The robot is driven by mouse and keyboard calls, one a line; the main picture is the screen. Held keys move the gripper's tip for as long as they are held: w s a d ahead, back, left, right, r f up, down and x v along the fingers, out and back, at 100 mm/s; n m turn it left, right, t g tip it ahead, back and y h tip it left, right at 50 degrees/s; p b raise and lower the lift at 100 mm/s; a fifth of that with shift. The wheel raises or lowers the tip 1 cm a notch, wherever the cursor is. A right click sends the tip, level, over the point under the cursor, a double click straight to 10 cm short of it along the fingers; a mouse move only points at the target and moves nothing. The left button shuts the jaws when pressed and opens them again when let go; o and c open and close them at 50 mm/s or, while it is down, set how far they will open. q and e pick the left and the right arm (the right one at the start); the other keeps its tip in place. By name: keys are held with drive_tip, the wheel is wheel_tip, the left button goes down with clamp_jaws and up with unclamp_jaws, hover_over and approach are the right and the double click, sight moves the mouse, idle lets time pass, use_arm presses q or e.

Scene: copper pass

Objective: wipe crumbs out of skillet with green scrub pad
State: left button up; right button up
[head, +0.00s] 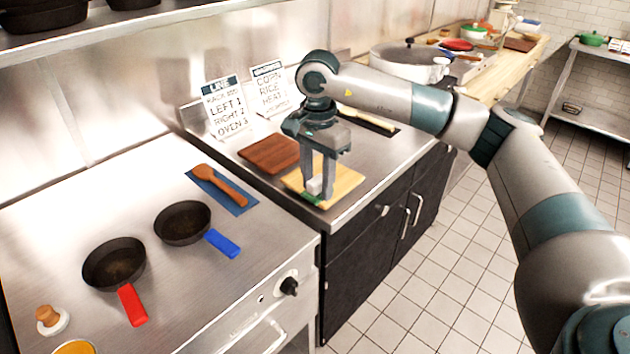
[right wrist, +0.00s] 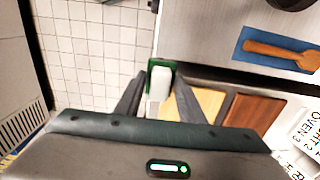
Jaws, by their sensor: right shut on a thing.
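My right gripper (head: 318,188) is shut on the scrub pad, which has a green base (head: 311,199) and a pale block-like top. The pad is at the front-left corner of a light wooden board (head: 345,182); I cannot tell whether it touches the board. In the right wrist view the green pad (right wrist: 152,66) shows between the fingertips (right wrist: 158,90). A dark skillet with a red handle (head: 115,259) and another with a blue handle (head: 181,220) sit on the steel top to the left. Brownish patches show inside both; single crumbs are too small to tell. My left gripper is out of view.
A wooden spoon (head: 222,184) lies on a blue mat (head: 238,208) between the skillets and boards. A dark wooden board (head: 268,154) and two signs (head: 222,107) are behind. A large pot (head: 408,57) stands further back. A small wooden-knobbed item (head: 47,317) is front left.

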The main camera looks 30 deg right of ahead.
drive_tip(key=s+a+f+n, duration=0.3)
drive_tip(key=s+a+n, duration=0.1)
drive_tip(key=s+n, duration=0.3)
drive_tip(key=s+a+f+n, duration=0.3)
drive_tip(key=s+a+n, duration=0.1)
drive_tip(key=s+n, duration=0.3)
drive_tip(key=shift+s+a+f, duration=0.25)
drive_tip(key=shift+a+f, duration=0.15)
